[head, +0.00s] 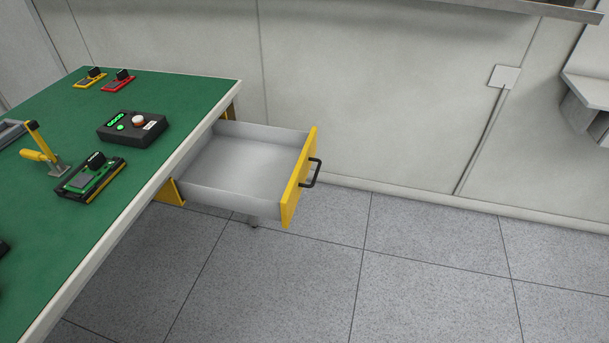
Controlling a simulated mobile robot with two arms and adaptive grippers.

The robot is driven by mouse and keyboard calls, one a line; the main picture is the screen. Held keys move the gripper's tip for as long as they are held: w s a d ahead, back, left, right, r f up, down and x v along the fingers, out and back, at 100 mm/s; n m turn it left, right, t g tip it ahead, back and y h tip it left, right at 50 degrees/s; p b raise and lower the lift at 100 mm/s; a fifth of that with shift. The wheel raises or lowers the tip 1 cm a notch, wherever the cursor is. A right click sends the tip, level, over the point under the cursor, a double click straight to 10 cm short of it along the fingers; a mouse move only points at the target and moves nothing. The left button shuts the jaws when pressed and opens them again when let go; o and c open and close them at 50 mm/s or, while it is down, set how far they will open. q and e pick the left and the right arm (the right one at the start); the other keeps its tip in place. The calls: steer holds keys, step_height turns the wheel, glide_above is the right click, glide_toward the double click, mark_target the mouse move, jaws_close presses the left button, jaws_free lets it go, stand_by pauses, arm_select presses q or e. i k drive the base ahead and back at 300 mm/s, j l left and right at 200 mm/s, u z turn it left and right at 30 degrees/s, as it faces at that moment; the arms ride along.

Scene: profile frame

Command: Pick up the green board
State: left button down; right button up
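The green board (90,178) lies on the green table top near its right edge, in the head view. It carries a grey block and a black knob-like part, and it sits in or on a dark base with an edge showing along its front; I cannot tell how it is held there. Neither of my grippers shows in the head view.
The green table (50,245) bears a yellow-handled clamp (44,152), a black box with lit green parts (132,127), a yellow board (90,80) and a red board (119,82). An empty drawer (240,170) with yellow front stands open over clear floor.

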mark_target(97, 166)
steer(key=u, duration=1.3)
